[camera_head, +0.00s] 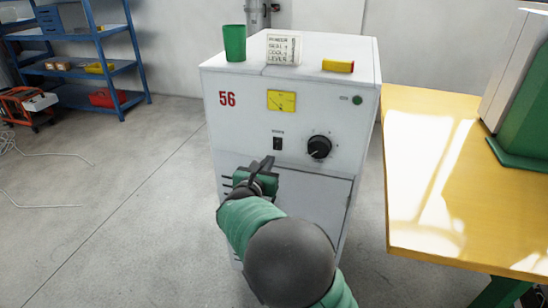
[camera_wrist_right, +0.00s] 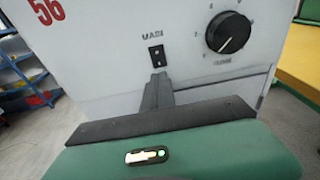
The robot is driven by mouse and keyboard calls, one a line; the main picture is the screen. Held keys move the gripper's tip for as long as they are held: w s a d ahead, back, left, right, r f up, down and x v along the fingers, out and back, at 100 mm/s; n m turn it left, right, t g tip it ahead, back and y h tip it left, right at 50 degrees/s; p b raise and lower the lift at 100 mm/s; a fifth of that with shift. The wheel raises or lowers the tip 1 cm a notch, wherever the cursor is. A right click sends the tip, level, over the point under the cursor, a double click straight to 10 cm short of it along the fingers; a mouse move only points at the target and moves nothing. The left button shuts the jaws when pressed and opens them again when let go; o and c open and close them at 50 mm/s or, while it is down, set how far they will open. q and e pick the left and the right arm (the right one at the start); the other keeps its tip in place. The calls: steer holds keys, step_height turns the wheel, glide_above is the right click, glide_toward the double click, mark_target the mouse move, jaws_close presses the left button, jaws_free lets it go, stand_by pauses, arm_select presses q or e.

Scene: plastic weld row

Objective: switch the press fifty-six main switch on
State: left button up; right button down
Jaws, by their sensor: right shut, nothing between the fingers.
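The white press cabinet (camera_head: 240,130) with a red "56" stands in front of me. Its black main switch (camera_head: 277,143) is a small rocker on the front panel, left of a round black knob (camera_head: 319,147). In the right wrist view the switch (camera_wrist_right: 156,54) sits under the label "MAIN", with the knob (camera_wrist_right: 228,33) to its right. My right gripper (camera_head: 268,161) is shut and empty, its tips just below the switch. In the right wrist view the closed fingers (camera_wrist_right: 160,78) point up at the switch; I cannot tell whether they touch the panel. My left gripper is not in view.
On the cabinet top are a green cup (camera_head: 234,43), a small sign (camera_head: 284,49) and a yellow-red object (camera_head: 338,66). A yellow table (camera_head: 430,190) stands close on the right. Blue shelving (camera_head: 122,45) is at the back left. Floor at left is mostly clear.

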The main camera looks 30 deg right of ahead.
mark_target(277, 149)
steer(key=b+x, duration=0.1)
steer(key=x, duration=0.3)
steer(key=shift+w+d+f, duration=0.1)
steer(key=shift+w+d, duration=0.15)
steer(key=shift+d, duration=0.05)
steer(key=shift+w+d, duration=0.35)
steer(key=shift+d, duration=0.1)
